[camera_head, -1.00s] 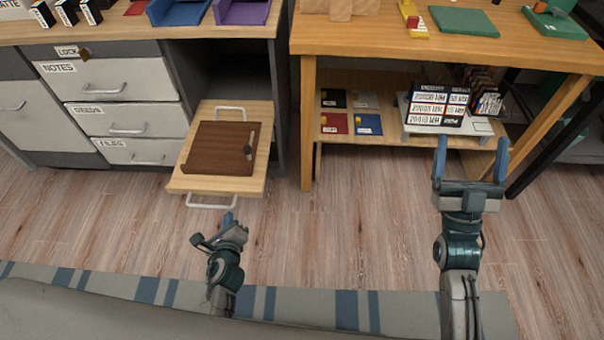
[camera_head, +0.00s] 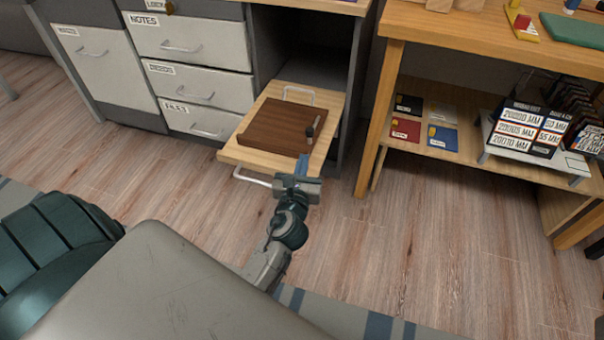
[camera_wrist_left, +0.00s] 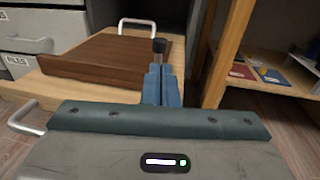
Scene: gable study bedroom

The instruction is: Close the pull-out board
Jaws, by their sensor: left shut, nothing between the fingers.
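The pull-out board (camera_head: 232,154) is a light wooden board sticking out of the open bay of the grey desk. It has a pale handle at its front edge and another at its back. A dark brown wooden slab (camera_head: 280,125) with a small dark-tipped item (camera_head: 313,128) lies on it. My left gripper (camera_head: 302,163) is shut and empty at the board's front right corner, its blue fingers over or against that edge; contact is unclear. In the left wrist view the board (camera_wrist_left: 60,92) lies just beyond the shut fingers (camera_wrist_left: 161,85). My right gripper is not in view.
Grey drawers labelled NOTES (camera_head: 190,40) and FILES stand shut at the left. A wooden table (camera_head: 480,40) with a lower shelf of cards and boxes stands at the right. Its leg (camera_head: 378,120) is close to the bay. The wood floor (camera_head: 400,240) in front is clear.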

